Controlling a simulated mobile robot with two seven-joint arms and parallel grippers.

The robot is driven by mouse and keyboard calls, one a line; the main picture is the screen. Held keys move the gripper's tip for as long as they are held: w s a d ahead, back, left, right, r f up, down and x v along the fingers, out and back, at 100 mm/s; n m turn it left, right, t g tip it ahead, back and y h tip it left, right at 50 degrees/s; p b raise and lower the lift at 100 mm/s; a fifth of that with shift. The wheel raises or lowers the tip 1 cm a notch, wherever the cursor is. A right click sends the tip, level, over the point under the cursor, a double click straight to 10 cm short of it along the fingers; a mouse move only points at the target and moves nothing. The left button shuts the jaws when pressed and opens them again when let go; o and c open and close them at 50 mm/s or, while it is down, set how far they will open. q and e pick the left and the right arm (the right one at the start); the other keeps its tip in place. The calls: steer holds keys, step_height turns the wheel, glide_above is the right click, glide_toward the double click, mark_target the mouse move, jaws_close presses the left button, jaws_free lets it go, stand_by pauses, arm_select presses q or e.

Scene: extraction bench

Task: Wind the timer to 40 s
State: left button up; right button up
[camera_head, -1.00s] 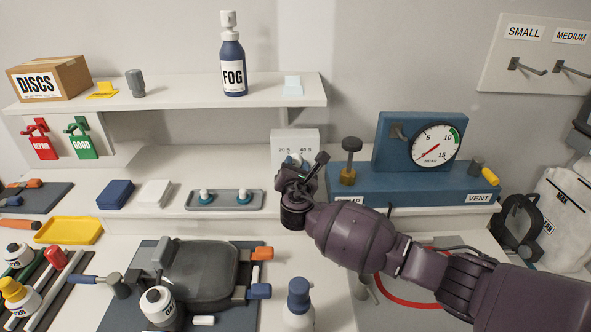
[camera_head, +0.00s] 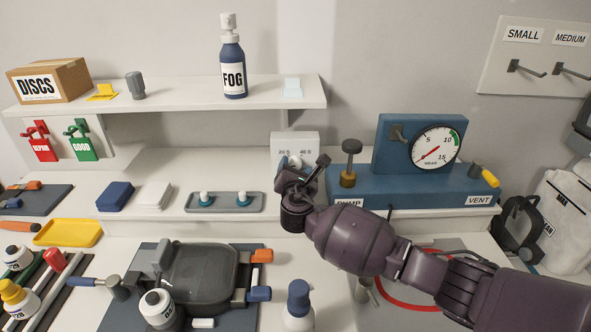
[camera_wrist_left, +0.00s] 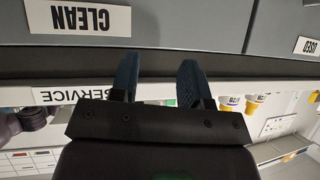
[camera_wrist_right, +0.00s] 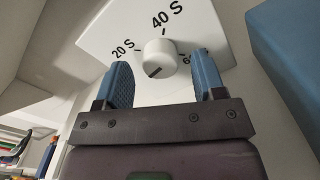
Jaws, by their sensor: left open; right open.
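The timer (camera_head: 305,139) is a pale box on the bench below the shelf, its lower part hidden by my right gripper in the head view. In the right wrist view its white face (camera_wrist_right: 108,34) carries marks 20 S, 40 S and a partly hidden one starting with 6. Its round white knob (camera_wrist_right: 160,56) has a dark mark toward the lower left, below 20 S. My right gripper (camera_head: 292,163) is open, its blue fingers (camera_wrist_right: 122,85) to either side of the knob with visible gaps. My left gripper (camera_wrist_left: 159,80) is open and empty, outside the head view.
The blue pump block (camera_head: 410,185) with gauge (camera_head: 434,148) and plunger (camera_head: 351,146) stands close right of the timer. A grey tray (camera_head: 224,209) lies to the left. The shelf (camera_head: 180,98) overhangs behind. In the left wrist view, grey fronts (camera_wrist_left: 190,20) labelled CLEAN and USED lie near the fingers.

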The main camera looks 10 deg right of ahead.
steer(key=s+a, duration=0.2)
steer(key=s, duration=0.8)
steer(key=shift+s, duration=0.3)
steer(key=shift+a, duration=0.1)
